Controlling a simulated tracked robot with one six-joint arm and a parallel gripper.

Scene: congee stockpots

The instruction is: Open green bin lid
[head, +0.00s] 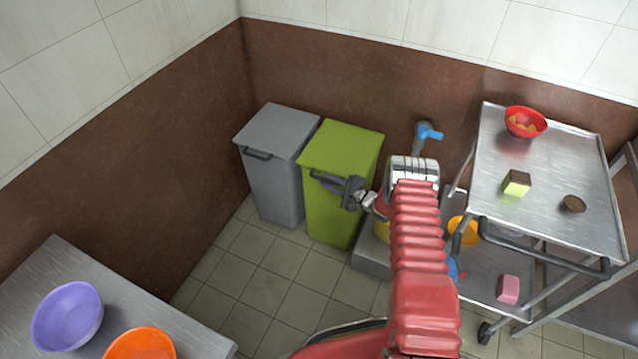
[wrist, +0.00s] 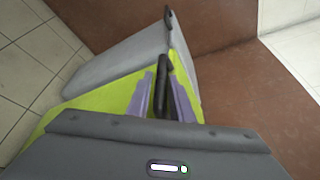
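The green bin (head: 330,210) stands on the tiled floor near the corner, with its flat green lid (head: 345,147) down. A dark bar handle is on the front edge of the lid. My gripper (head: 340,186) is in front of this handle in the head view. In the wrist view, the dark handle (wrist: 163,85) lies between the two purple-grey fingers of my gripper (wrist: 161,88). Narrow green gaps show between the handle and the fingers, so the gripper looks open around it. Part of the handle is hidden by my gripper in the head view.
A grey bin (head: 275,180) with a closed lid stands close on the left. On the right are a blue-handled tap (head: 429,131) and a steel trolley (head: 545,170). A steel table (head: 60,265) with purple and orange bowls is at front left.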

